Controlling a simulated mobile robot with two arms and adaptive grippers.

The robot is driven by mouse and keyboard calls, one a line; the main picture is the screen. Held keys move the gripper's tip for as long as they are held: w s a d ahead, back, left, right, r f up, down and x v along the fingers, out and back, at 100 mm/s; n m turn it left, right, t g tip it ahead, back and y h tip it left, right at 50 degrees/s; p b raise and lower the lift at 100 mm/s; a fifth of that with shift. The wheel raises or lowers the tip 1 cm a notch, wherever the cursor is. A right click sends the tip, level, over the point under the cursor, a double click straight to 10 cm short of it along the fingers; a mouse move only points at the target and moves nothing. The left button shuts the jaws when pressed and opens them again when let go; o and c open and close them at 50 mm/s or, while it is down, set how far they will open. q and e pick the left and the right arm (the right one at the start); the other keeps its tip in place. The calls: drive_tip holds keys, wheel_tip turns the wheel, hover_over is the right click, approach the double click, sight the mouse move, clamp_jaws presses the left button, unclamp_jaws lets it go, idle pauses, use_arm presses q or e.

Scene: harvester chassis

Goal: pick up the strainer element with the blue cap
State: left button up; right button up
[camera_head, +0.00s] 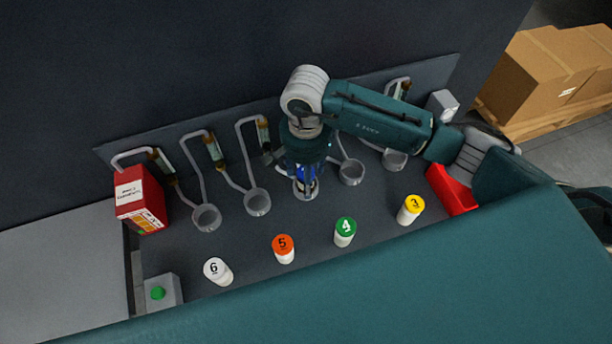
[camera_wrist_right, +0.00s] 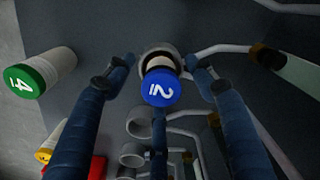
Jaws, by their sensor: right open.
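The strainer element with the blue cap, marked 2, shows in the right wrist view (camera_wrist_right: 161,88), with part of its white body in or over a grey cup (camera_wrist_right: 145,52); how deep it sits is unclear. In the head view its blue cap (camera_head: 309,173) is partly hidden under my right gripper (camera_head: 303,168). In the right wrist view, my right gripper's fingers (camera_wrist_right: 159,62) are spread on both sides of the strainer, with gaps visible on each side. My left gripper is not in view.
Strainers capped white (camera_head: 217,270), orange (camera_head: 284,249), green (camera_head: 345,231) and yellow (camera_head: 411,209) stand in front. Empty cups (camera_head: 257,202) with hoses line the back panel. A red box (camera_head: 140,200) stands left and a red bin (camera_head: 452,190) right.

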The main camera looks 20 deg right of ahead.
drive_tip(key=shift+f, duration=0.3)
drive_tip(key=c, duration=1.3)
drive_tip(key=shift+r, duration=0.1)
drive_tip(key=shift+w+r, duration=0.1)
drive_tip(key=shift+r, duration=0.4)
wheel_tip(320, 180, up, 24)
drive_tip(key=shift+f, duration=0.1)
